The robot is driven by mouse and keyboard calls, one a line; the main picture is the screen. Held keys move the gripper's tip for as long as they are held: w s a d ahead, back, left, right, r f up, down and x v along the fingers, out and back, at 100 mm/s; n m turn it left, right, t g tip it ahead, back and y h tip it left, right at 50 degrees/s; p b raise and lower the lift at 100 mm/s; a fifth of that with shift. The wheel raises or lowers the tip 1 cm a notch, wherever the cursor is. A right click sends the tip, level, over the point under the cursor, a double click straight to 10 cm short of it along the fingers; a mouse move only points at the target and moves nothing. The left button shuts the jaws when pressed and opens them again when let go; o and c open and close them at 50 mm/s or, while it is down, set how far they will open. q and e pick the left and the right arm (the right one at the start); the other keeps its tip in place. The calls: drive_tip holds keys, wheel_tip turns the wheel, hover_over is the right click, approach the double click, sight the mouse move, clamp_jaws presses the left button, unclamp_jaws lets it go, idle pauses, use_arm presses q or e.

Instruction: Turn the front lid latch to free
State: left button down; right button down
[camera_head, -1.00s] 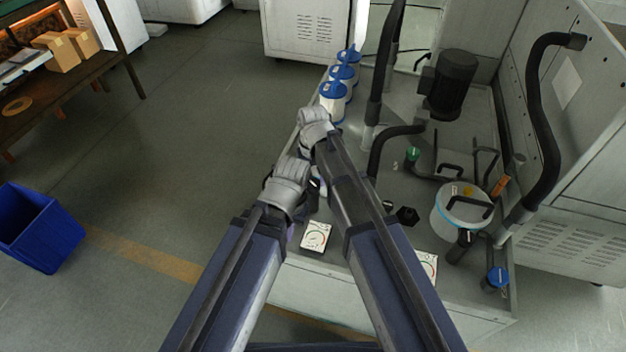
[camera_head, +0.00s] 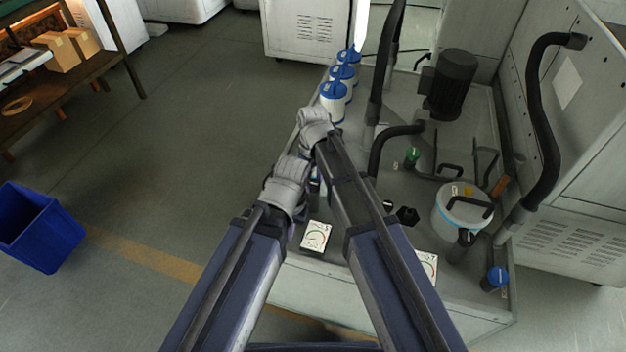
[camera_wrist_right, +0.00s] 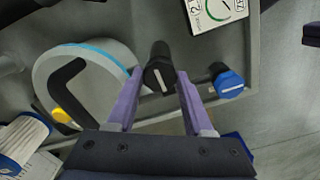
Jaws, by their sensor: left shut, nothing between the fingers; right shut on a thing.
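In the right wrist view, a black lid latch (camera_wrist_right: 158,72) with a white line on its face sits at the edge of a white round pot (camera_wrist_right: 52,78) with a blue band and a black handle. My right gripper (camera_wrist_right: 160,80) is shut on this latch, one purple finger on each side. In the head view that pot and my right fingertips are hidden behind my arms. My left gripper (camera_head: 292,230) is below the right wrist in the picture, mostly hidden by its own arm, shut and empty beside the bench's left edge.
A second white pot (camera_head: 455,212) stands at the right of the bench. White canisters with blue lids (camera_head: 333,103) stand at the back left. A blue knob (camera_wrist_right: 228,82) and a gauge (camera_wrist_right: 215,10) are near the held latch. Black hoses and a motor (camera_head: 450,85) rise behind.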

sight(313, 183)
idle(0.4)
drive_tip(key=shift+c, duration=1.4)
unclamp_jaws()
drive_tip(key=shift+r, duration=0.15)
wheel_tip(313, 183, up, 8)
drive_tip(key=p, duration=0.8)
drive_tip(key=shift+f, duration=0.2)
